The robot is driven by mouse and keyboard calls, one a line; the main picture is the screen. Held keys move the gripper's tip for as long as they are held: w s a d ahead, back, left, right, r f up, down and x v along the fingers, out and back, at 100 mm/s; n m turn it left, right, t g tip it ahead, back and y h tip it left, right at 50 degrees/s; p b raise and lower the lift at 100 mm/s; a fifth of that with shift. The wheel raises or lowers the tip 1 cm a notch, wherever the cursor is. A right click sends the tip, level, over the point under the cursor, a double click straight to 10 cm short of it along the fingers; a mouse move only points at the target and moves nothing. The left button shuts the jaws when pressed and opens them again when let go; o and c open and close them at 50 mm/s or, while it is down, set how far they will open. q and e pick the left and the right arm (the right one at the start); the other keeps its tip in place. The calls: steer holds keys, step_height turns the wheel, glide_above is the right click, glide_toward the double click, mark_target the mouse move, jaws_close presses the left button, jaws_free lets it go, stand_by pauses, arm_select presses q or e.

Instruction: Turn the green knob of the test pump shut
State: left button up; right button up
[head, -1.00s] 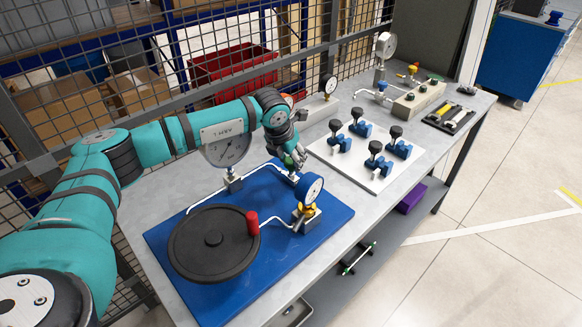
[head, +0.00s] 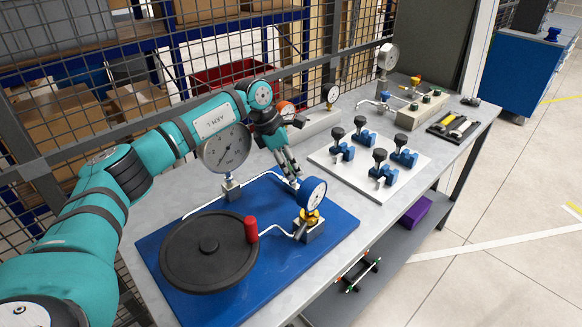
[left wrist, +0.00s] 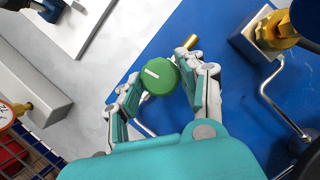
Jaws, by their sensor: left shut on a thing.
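The green knob (left wrist: 160,76) with a white bar mark shows in the left wrist view, between the two fingers of my left gripper (left wrist: 162,84). In the head view the gripper (head: 289,172) reaches down to the far edge of the blue board (head: 329,226), and its fingers hide the knob. The gripper is shut on the knob. A brass stem (left wrist: 190,42) sticks out beyond the knob. The test pump has a big black wheel (head: 185,255) with a red handle (head: 251,229) on this board. My right gripper is not in view.
A large dial gauge (head: 226,149) stands left of my gripper. A blue-rimmed gauge (head: 312,193) on a brass fitting stands close on the right. A white board (head: 345,168) with several black-knobbed blue valves lies farther right. A mesh fence (head: 110,90) runs behind.

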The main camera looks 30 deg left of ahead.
arm_select(q)
steer(key=shift+m+g, duration=0.4)
steer(key=shift+m, duration=0.6)
steer(key=o, duration=1.1)
steer(key=shift+o, duration=0.2)
steer(key=shift+a, duration=0.1)
steer(key=v, duration=1.2)
steer(key=shift+w+a, duration=0.1)
